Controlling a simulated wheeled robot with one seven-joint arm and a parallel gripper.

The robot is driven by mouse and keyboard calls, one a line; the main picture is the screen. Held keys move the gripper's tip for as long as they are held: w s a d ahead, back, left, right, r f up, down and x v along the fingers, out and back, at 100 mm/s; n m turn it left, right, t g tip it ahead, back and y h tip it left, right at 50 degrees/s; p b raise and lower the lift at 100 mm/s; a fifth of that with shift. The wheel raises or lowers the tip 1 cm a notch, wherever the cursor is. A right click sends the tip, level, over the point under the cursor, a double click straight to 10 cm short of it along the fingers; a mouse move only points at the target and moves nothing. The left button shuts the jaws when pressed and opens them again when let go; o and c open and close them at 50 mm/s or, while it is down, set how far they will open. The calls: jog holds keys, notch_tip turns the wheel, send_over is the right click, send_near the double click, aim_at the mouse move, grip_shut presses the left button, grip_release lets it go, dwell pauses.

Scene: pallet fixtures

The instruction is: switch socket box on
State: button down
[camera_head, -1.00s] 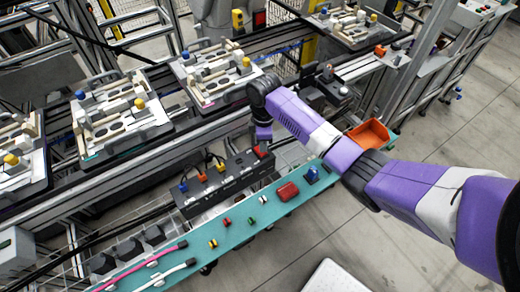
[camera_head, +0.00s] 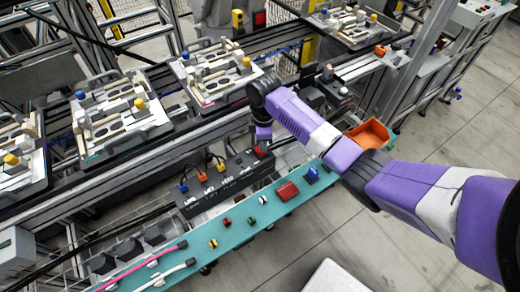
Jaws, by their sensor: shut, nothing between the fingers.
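The socket box (camera_head: 226,184) is a long black box behind the teal shelf, with blue, orange and yellow plugs on its top and white labels along its front. A red part (camera_head: 260,151) sits at its right end; it looks like a switch, but is too small to be sure. My gripper (camera_head: 263,138) points down just above that red part. Its fingers are small and dark here, and look shut with nothing held. I cannot tell whether the fingertips touch the red part.
The teal shelf (camera_head: 235,236) in front carries small connectors, a red block (camera_head: 287,191), a blue part (camera_head: 312,176) and pink and white cables. An orange bin (camera_head: 369,134) stands at its right end. Pallets with fixtures (camera_head: 122,112) line the conveyor behind.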

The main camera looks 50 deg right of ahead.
jog(key=shift+f+b, duration=0.65)
jog(key=shift+f, duration=0.45)
dwell(0.6)
jog(key=shift+r, duration=0.15)
notch_tip(320, 180, up, 7)
jog(key=p, duration=0.7)
dwell(0.6)
